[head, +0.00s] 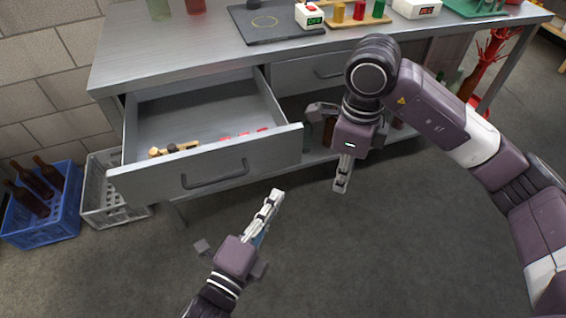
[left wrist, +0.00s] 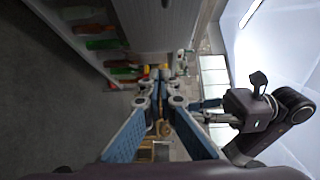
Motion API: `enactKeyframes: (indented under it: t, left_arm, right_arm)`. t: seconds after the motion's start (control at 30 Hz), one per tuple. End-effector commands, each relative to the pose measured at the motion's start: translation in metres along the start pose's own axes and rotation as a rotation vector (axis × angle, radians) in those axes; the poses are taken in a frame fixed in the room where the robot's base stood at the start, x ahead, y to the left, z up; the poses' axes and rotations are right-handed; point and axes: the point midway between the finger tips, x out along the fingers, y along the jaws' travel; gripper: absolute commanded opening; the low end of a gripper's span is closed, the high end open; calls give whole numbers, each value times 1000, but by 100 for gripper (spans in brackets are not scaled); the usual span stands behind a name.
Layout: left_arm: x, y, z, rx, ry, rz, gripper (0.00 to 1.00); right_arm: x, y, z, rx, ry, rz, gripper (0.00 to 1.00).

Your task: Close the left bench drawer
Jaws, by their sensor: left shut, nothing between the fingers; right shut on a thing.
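The left bench drawer (head: 240,153) is pulled well out of the grey bench in the head view. Its bar handle (head: 215,177) is on the front panel. My left gripper (head: 276,196) is shut and empty, in front of and below the right part of the drawer front, apart from it in the picture. Its blue-padded fingers also show in the left wrist view (left wrist: 160,78). My right gripper (head: 342,186) points down just right of the drawer's right front corner. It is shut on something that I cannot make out.
Cork-coloured pieces (head: 172,149) and red pieces (head: 243,134) lie in the drawer. The right drawer (head: 318,71) is shut. A blue crate (head: 45,228) with brown bottles and a grey crate (head: 103,208) stand at left. The floor in front is clear.

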Motion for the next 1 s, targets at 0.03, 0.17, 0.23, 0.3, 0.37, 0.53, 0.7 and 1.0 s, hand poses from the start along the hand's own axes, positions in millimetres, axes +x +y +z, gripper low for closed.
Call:
enactKeyframes:
  t: [0.03,0.17,0.23,0.3,0.37,0.53,0.7,1.0]
  left_arm:
    - [11,-1,0,0,0,-4,0]
    - [37,-2,0,1,0,-5,0]
    - [51,-1,0,-1,0,-3,0]
    - [65,-1,0,-1,0,-4,0]
    - [77,-1,0,-2,-1,-3,0]
    - [94,0,18,0,0,1,0]
    - [102,1,27,-2,1,1,0]
    - [103,1,28,-3,0,2,0]
  right_arm:
    - [-1,0,0,-1,0,0,9]
    - [-1,0,0,-1,0,0,9]
    - [-1,0,0,-2,0,0,9]
    - [-1,0,0,-2,0,0,9]
    - [-1,0,0,-2,0,0,9]
    - [-1,0,0,-2,0,0,9]
    - [-2,0,0,-2,0,0,9]
    - [-1,0,0,-2,0,0,9]
